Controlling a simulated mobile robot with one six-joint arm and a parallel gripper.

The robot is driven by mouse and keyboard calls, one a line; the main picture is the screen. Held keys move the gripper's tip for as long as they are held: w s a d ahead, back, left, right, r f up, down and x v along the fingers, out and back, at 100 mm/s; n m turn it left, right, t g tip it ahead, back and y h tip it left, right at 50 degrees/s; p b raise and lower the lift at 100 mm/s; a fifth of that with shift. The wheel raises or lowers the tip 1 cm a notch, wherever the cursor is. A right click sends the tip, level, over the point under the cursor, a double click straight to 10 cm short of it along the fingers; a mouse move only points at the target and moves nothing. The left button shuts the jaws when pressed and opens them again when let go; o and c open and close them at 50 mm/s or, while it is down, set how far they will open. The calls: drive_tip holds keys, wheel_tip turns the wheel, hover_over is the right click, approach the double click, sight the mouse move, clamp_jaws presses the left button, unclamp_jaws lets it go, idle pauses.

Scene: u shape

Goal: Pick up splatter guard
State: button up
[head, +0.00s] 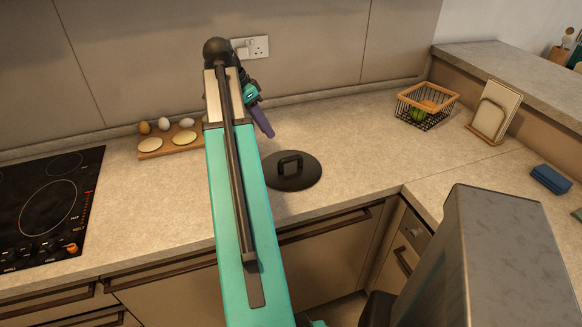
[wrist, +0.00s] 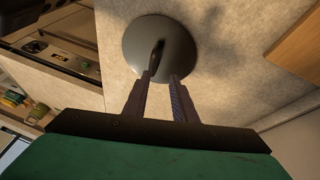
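The splatter guard (head: 303,180) is a dark round disc with an upright loop handle. It lies flat on the counter near its front edge, just right of my arm. In the wrist view the splatter guard (wrist: 180,38) is at top centre, with its handle seen nearly end-on. My gripper (wrist: 160,76) is open, with a gap between its two fingers. The left fingertip overlaps the near end of the handle in that view; contact cannot be told. In the head view my gripper (head: 264,123) is partly hidden behind my arm and appears above and behind the guard.
A black hob (head: 45,205) is at left. A wooden board (head: 170,143) with eggs stands at the back wall. A wire basket (head: 425,103), a board on a stand (head: 495,110) and a blue item (head: 550,179) are at right. The counter right of the guard is clear.

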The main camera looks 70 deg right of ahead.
sight(291, 159)
drive_tip(key=shift+s+d+r+m, duration=0.15)
drive_tip(key=shift+s+m, duration=0.25)
drive_tip(key=shift+s, duration=0.5)
drive_tip(key=shift+p+x, duration=0.7)
drive_tip(key=shift+x, duration=3.6)
drive_tip(key=shift+s, duration=0.1)
drive_tip(key=shift+a+p+x, duration=0.15)
drive_tip(key=shift+p+x, duration=0.25)
drive_tip(key=shift+x, duration=0.35)
drive_tip(key=shift+a+p+x, duration=0.1)
drive_tip(key=shift+p+x, duration=0.25)
drive_tip(key=shift+x, duration=1.55)
drive_tip(key=shift+r, duration=0.1)
clamp_jaws()
